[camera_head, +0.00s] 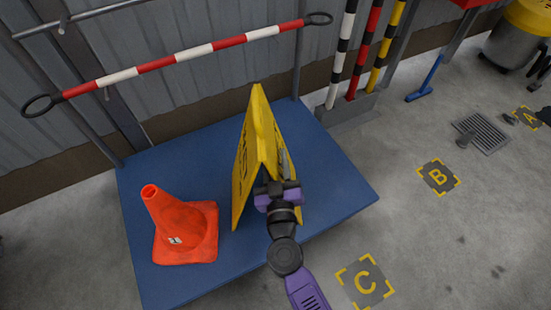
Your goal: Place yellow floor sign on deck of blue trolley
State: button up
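The yellow floor sign (244,165) is a folded-out A-frame with dark lettering on its left panel. It is upright over the middle of the blue trolley's deck (170,160); whether its feet touch the deck is hard to tell. My gripper (281,165) reaches in from the front at the sign's right panel. One grey finger shows against that panel; the other is hidden, so I cannot see whether the fingers pinch it.
An orange cone (186,232) stands on the deck left of the sign. A red-and-white bar (165,61) spans the trolley's back. Striped posts (366,50) stand behind its right corner. Floor markers C (366,282) and B (438,177) lie to the right. The deck's right part is bare.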

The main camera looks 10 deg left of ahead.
jog(key=shift+r, duration=0.15)
jog(key=shift+s, duration=0.3)
jog(key=p+v, duration=0.4)
jog(key=v, duration=0.7)
jog(key=shift+s, duration=0.2)
jog(key=shift+d, duration=0.1)
jog(key=s+d+r+m+g+h, duration=0.1)
jog(key=s+d+r, duration=0.3)
jog(key=s+d, duration=0.3)
jog(key=s+d+r+m+g+h, duration=0.1)
jog(key=s+d+r+m, duration=0.1)
jog(key=s+d+r, duration=0.3)
jog(key=s+d+r+m+h, duration=0.1)
jog(key=s+d+r, duration=0.3)
jog(key=s+d, duration=0.6)
jog(key=s+m, duration=0.1)
jog(key=s, duration=0.3)
jog(key=shift+s+r+g+h, duration=0.15)
jog(key=shift+r+g+h, duration=0.1)
jog(key=shift+g+h, duration=0.15)
jog(key=shift+d, duration=0.15)
